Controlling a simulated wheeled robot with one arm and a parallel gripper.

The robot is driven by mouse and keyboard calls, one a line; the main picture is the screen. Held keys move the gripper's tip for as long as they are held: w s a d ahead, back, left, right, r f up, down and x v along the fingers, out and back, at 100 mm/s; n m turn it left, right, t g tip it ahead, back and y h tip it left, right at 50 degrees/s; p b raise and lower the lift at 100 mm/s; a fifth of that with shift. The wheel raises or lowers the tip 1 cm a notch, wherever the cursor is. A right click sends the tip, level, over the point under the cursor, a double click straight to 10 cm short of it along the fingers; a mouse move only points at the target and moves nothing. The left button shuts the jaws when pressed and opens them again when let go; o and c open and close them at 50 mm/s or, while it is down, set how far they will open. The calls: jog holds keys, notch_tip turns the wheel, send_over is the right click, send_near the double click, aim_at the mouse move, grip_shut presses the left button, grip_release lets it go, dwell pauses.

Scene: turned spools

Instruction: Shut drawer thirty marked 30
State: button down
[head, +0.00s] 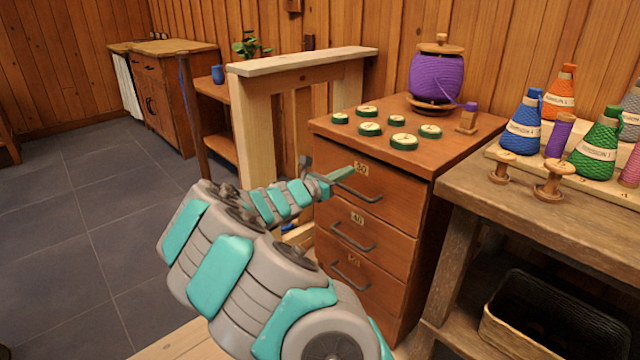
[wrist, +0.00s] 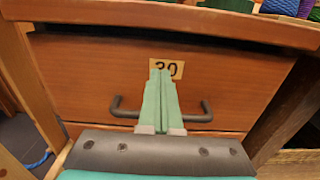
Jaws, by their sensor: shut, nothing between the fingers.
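Drawer thirty (head: 335,165) is the top drawer of a brown wooden cabinet, with a small plate marked 30 and a dark bar handle (head: 358,192). Its front (wrist: 90,75) fills much of the wrist view, with a dark gap along its top edge under the cabinet top. It looks nearly in line with the drawers below; I cannot tell exactly how far it stands out. Whether the fingertips touch the wood is unclear.
Drawers marked 40 (head: 385,248) and another below it look closed. Green-rimmed discs and a purple spool (head: 437,75) stand on the cabinet top (head: 470,130). A workbench (head: 540,205) with yarn cones stands close on the right. Grey floor (head: 60,230) is open at left.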

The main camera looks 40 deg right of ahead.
jog(key=a+b, duration=0.1)
jog(key=a, duration=1)
jog(key=shift+s+a, duration=0.15)
jog(key=shift+a, duration=0.15)
jog(key=shift+f, duration=0.1)
